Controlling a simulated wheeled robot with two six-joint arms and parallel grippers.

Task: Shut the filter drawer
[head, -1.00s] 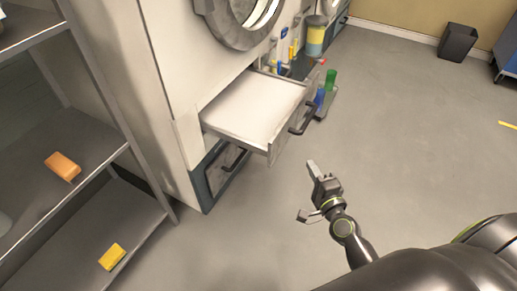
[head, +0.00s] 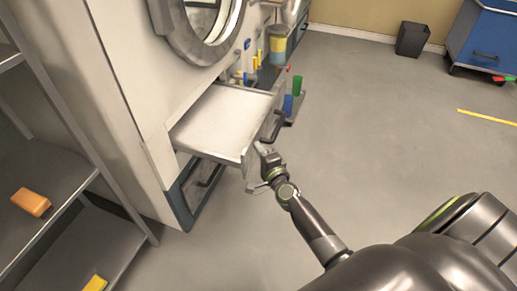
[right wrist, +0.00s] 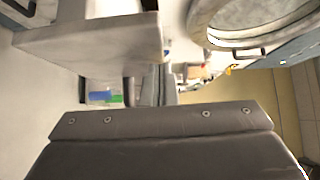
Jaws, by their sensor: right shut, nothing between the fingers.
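The filter drawer (head: 222,120) stands pulled out from the lower front of the white machine, below its round door. It is a shallow pale tray with a grey front and a dark bar handle (head: 272,127). My right gripper (head: 259,164) is at the drawer's front face, just below the handle. It is shut with nothing held; I cannot tell whether it touches the front. In the right wrist view, a pale box-like part, seemingly the drawer (right wrist: 92,45), shows at upper left, above my grey gripper body. My left gripper is not in view.
A second dark-framed compartment (head: 197,190) lies below the drawer. Blue and green bottles (head: 292,95) stand just beyond the drawer. A metal shelf rack (head: 110,245) with an orange block (head: 31,202) is at left.

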